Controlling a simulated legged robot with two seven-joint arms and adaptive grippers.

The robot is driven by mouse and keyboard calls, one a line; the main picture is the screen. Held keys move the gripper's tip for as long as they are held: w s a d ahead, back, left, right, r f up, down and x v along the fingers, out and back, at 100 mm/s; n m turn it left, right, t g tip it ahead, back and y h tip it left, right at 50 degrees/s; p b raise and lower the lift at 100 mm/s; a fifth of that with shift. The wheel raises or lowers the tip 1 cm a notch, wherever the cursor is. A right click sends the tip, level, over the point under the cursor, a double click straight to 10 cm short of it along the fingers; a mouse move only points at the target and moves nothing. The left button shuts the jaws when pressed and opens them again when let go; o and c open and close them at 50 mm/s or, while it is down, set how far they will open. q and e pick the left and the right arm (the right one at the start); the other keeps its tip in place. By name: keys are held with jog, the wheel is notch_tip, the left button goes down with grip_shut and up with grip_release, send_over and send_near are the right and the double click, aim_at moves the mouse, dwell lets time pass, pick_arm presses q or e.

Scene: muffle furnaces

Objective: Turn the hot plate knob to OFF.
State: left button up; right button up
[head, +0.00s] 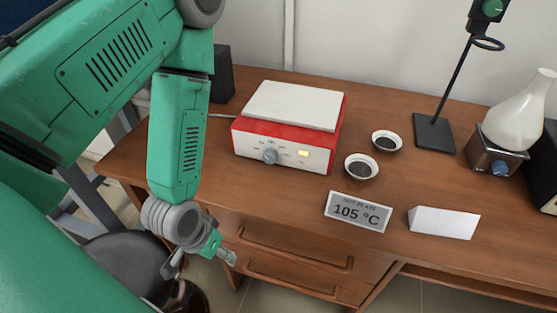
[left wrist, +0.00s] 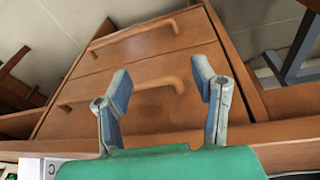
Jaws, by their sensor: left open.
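The hot plate (head: 288,127) has a red body, a white top and a white front panel, and stands on the desk in the head view. Its grey-blue knob (head: 270,156) is on the front panel, with a lit yellow display (head: 303,153) to its right. The knob's exact setting is too small to read. My left gripper (head: 200,262) is open and empty, below and left of the hot plate, in front of the desk and apart from the knob. In the left wrist view the open fingers (left wrist: 161,80) face the wooden drawers. My right gripper is not in view.
A sign (head: 358,211) reads "HOT PLATE 105 °C". A blank white card (head: 443,222) stands beside it. Two small dishes (head: 361,166) (head: 387,141) sit right of the hot plate. A stand (head: 434,133) and a flask (head: 517,112) are farther right. Drawers (head: 290,262) have protruding handles.

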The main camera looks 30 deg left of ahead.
pick_arm(q)
jog(key=w+r+t, duration=0.1)
jog(key=w+r, duration=0.2)
jog(key=w+a+r+n+t+p, duration=0.1)
jog(key=w+r+t, duration=0.1)
jog(key=w+r, duration=0.1)
jog(key=w+a+r+n+t+h, duration=0.1)
jog(key=w+r, duration=0.2)
jog(key=r, duration=0.1)
jog(key=shift+w+a+r+t, duration=0.15)
jog(key=shift+w+r+t, duration=0.05)
jog(key=shift+t, duration=0.2)
jog(key=w+a+r+n+t, duration=0.2)
jog(key=w+r+t, duration=0.15)
jog(key=r, duration=0.25)
send_near(268, 159)
jog(key=x, duration=0.3)
jog(key=shift+w+f+g+b, duration=0.1)
jog(key=shift+w+g+b, duration=0.15)
jog(key=shift+b, duration=0.1)
jog(key=x, duration=0.6)
jog(key=shift+w+a+f+b, duration=0.1)
jog(key=shift+w+b, duration=0.05)
jog(key=shift+b, duration=0.25)
jog(key=shift+d, duration=0.2)
jog(key=c, duration=1.1)
